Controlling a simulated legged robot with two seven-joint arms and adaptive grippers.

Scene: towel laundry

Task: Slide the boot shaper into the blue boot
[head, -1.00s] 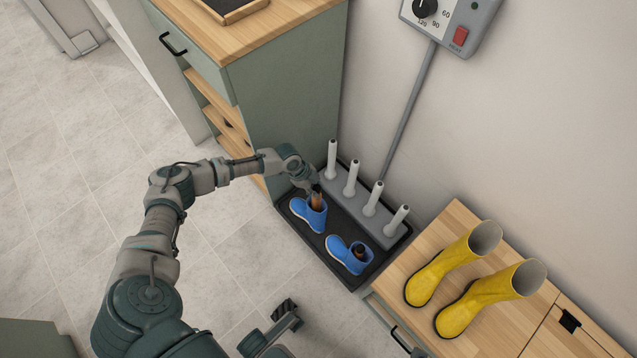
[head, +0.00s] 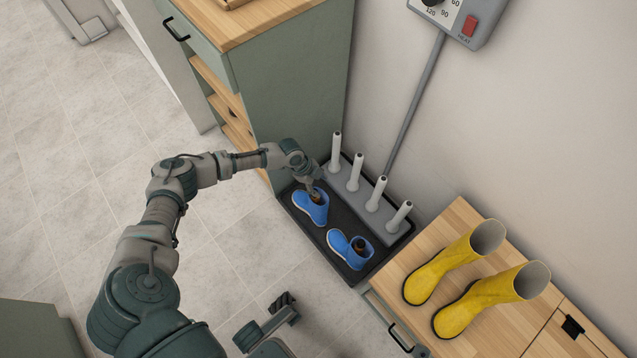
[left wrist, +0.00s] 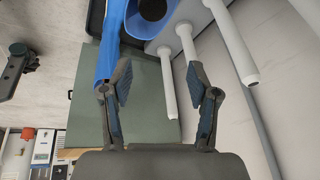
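My left gripper (head: 313,185) is just above this opening.
A grey rack with several upright white pegs (head: 354,172) stands right behind the boots. A green cabinet (head: 290,90) is at the back left. Two yellow boots (head: 440,270) stand on a wooden-topped cabinet (head: 455,215) at the right. The floor at the left is clear.

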